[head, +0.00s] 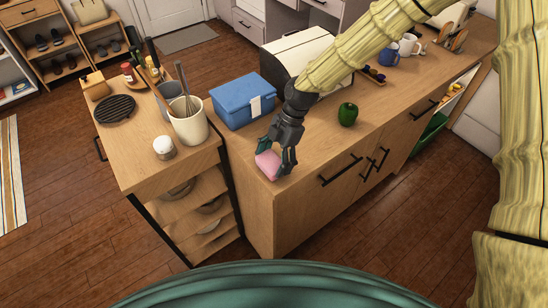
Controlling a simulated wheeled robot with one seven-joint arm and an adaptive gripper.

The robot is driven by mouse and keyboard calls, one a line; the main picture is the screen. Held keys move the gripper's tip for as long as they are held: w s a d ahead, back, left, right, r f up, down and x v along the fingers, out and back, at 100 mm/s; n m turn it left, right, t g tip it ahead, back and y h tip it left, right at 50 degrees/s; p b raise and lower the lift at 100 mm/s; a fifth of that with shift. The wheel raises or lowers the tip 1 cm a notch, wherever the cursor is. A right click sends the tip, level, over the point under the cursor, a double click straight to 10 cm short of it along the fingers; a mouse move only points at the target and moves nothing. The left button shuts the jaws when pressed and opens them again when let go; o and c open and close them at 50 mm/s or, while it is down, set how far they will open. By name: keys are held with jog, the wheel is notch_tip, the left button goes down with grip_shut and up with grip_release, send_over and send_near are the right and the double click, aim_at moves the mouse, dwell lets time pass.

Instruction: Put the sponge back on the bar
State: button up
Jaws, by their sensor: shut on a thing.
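A pink sponge (268,165) is between the fingers of my gripper (276,160), which is shut on it. The fingers are dark and hide part of the sponge's sides. The sponge is at the near left corner of the wooden bar counter (316,142). I cannot tell whether its underside touches the top or hangs slightly above it. My arm reaches in from the upper right, with the gripper pointing down.
A blue lunch box (243,101) stands just behind the gripper. A green bell pepper (348,114) is to the right. A utensil crock (188,121) and a small jar (164,147) stand on the left cabinet. The counter's front middle is clear.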

jog(key=shift+f, duration=0.35)
jog(key=shift+f, duration=0.1)
jog(key=o, duration=1.1)
jog(key=shift+o, duration=0.2)
jog(key=b+v, duration=0.4)
jog(key=v, duration=0.8)
